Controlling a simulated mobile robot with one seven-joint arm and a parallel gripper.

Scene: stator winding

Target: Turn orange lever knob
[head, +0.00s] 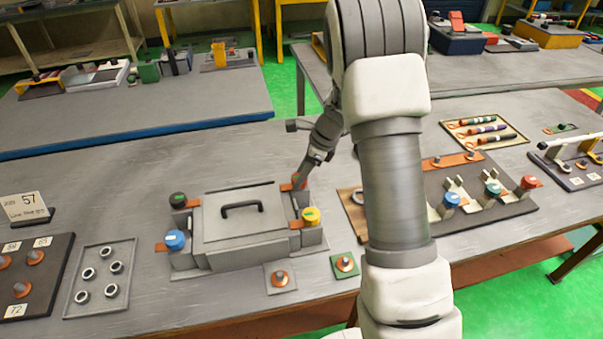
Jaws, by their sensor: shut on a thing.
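A grey box (240,227) with a black handle stands on the workbench, with levers at its corners. The orange lever knob (297,182) is at the box's far right corner, mostly hidden by my gripper. My gripper (299,178) reaches down from behind my arm and is shut on this knob. A yellow knob (310,216) is at the near right corner, a blue knob (175,239) at the near left, and a dark knob (178,199) at the far left.
A tray of rings (122,247) and a dark board with pegs (55,270) lie left of the box. Two small square plates with pegs (268,290) (335,263) lie in front. A fixture board (515,212) and pen tray (520,139) are right of my arm.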

